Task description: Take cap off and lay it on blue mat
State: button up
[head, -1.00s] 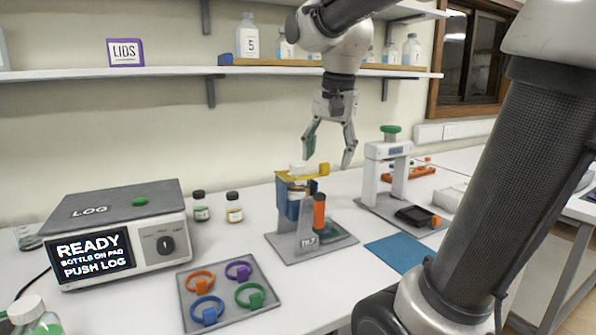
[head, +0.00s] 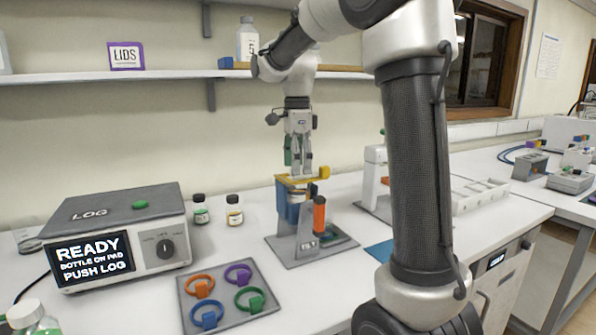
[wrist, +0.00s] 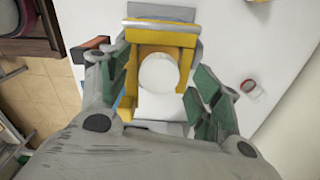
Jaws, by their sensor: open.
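The white round cap (wrist: 158,73) shows in the wrist view, seen from above inside the yellow bracket (wrist: 160,43) of a test stand. In the head view the stand (head: 300,240) has a blue part, an orange cylinder and the yellow bracket (head: 318,173) on top. My gripper (head: 301,170) is open and points down just above the bracket. In the wrist view its green-padded fingers (wrist: 160,85) stand on either side of the cap, apart from it. In the head view the cap is hidden by the fingers. The blue mat (head: 381,250) lies right of the stand, partly hidden by my arm.
A tray with coloured rings (head: 232,295) lies front left of the stand. Two small dark-capped bottles (head: 234,210) stand behind it. The log device (head: 115,232) is at the left. A white press stand (head: 376,178) is at the right, partly behind my arm.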

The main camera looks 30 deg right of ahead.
jog(key=shift+f, duration=0.3)
jog(key=c, duration=0.8)
